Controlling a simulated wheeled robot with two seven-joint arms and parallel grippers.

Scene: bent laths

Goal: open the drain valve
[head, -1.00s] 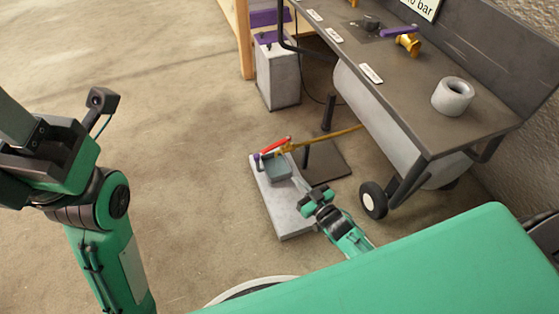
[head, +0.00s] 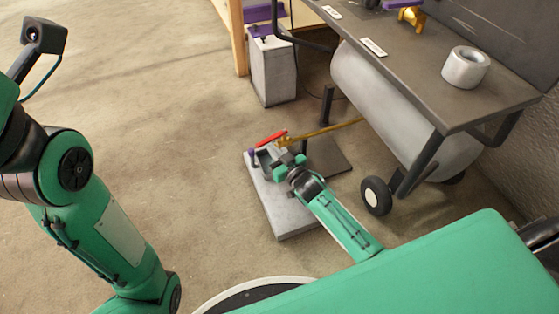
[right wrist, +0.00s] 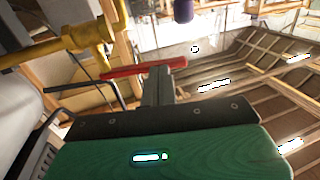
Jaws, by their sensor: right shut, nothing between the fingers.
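The drain valve's red lever (head: 271,138) sits low above the concrete slab, at the end of a brass pipe (head: 318,132) from the grey tank. In the right wrist view the red lever (right wrist: 120,72) crosses just beyond my fingertips, with the brass pipe (right wrist: 75,40) to its left. My right gripper (head: 275,158) reaches down beside the valve; its fingers (right wrist: 160,75) are shut with nothing between them. The tips look close to the lever; I cannot tell whether they touch it. The gripper hides part of the valve. My left gripper is out of view.
The slab (head: 283,215) lies on the floor under the valve, with a mostly hidden small grey container on it. The wheeled bench (head: 425,75) with its tank (head: 390,100) stands to the right. A grey box (head: 272,70) stands behind. The floor at left is clear.

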